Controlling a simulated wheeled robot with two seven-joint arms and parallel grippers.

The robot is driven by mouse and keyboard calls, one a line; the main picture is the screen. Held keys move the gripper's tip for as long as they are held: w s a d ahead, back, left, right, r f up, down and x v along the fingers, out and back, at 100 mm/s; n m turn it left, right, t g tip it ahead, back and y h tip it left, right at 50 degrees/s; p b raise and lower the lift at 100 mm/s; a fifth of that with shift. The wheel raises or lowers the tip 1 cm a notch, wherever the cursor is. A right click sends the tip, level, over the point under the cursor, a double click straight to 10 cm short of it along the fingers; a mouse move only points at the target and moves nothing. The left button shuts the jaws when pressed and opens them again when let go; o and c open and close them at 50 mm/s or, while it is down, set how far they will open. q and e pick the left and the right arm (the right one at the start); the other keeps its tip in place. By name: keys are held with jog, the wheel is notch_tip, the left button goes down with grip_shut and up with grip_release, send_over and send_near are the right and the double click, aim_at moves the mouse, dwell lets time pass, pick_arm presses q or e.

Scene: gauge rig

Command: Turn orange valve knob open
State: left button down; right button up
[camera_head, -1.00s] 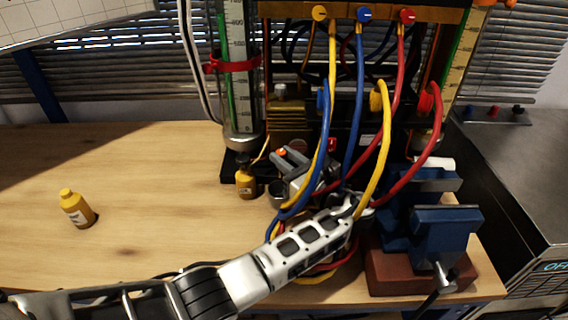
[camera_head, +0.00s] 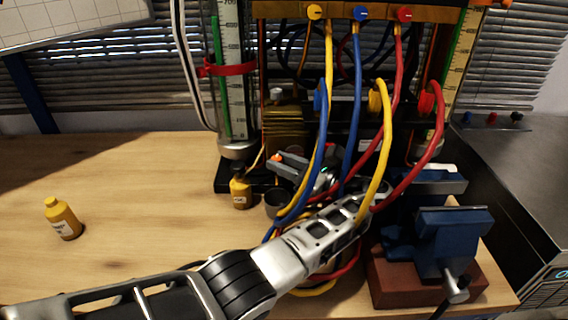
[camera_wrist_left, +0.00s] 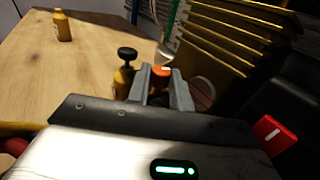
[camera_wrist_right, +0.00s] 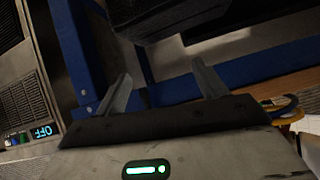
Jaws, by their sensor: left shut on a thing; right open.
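The orange valve knob (camera_wrist_left: 161,71) sits between the two fingertips of my left gripper (camera_wrist_left: 160,82) in the left wrist view. The fingers are shut on its sides. In the head view the knob (camera_head: 276,157) shows as a small orange spot at the tips of the left gripper (camera_head: 281,162), low in front of the rig. The valve body is mostly hidden by the gripper. My right gripper (camera_wrist_right: 163,85) is open and empty in the right wrist view, facing a blue frame; it is not in the head view.
A yellow bottle with a black cap (camera_head: 240,192) stands close left of the knob. Blue, yellow and red hoses (camera_head: 387,150) hang in front of my left wrist. A blue vise (camera_head: 440,235) stands at right. Another yellow bottle (camera_head: 62,219) stands on the open table left.

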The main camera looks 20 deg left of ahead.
pick_arm(q)
jog(key=c, duration=1.3)
grip_release()
jog(key=shift+o, duration=0.2)
